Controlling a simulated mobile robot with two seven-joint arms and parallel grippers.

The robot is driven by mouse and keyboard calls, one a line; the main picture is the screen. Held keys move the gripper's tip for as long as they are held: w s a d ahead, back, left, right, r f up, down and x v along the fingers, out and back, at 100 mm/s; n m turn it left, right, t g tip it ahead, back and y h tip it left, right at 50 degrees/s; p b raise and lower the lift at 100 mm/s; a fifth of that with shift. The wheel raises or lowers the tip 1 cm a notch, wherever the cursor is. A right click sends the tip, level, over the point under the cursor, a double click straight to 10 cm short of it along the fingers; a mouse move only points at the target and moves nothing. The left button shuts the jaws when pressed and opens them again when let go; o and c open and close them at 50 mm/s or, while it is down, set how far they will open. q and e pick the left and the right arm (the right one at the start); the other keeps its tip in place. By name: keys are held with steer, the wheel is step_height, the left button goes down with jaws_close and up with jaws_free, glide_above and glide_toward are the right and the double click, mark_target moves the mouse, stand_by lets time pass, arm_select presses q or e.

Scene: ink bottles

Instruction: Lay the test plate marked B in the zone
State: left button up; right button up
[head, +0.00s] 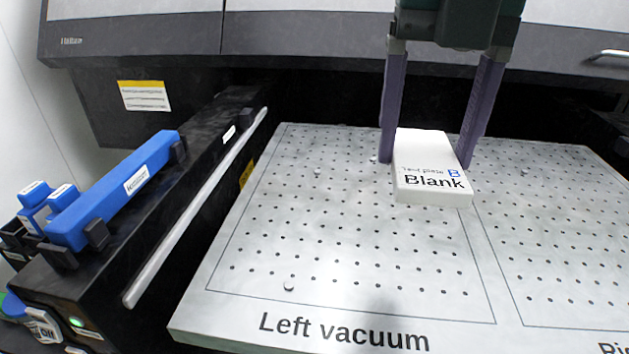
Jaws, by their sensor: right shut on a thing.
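The white test plate (428,165) carries the words "Test plate B" and "Blank", with the B in blue. My right gripper (427,160) comes down from the top of the head view and is shut on the plate, one purple finger on each long side. The plate is at the right edge of the left zone (345,262), an outlined perforated area labelled "Left vacuum", and overlaps its dividing line in the picture. I cannot tell whether the plate touches the surface. My left gripper is not in view.
A black unit with a blue bar (118,190) and a silver rod (195,210) stands left of the perforated bed. Small blue-capped bottles (38,193) sit at far left. A grey machine front (140,35) spans the back. Most of the left zone is clear.

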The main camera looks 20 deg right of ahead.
steer(key=b, duration=0.1)
glide_above(396, 264)
step_height(396, 264, down, 9)
steer(key=shift+s+r, duration=0.1)
steer(key=shift+r, duration=0.1)
step_height(396, 264, down, 5)
steer(key=shift+b, duration=0.45)
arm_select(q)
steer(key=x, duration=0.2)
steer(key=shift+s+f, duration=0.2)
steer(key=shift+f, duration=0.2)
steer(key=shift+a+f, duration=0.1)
arm_select(e)
steer(key=shift+f, duration=0.1)
steer(key=o, duration=1.4)
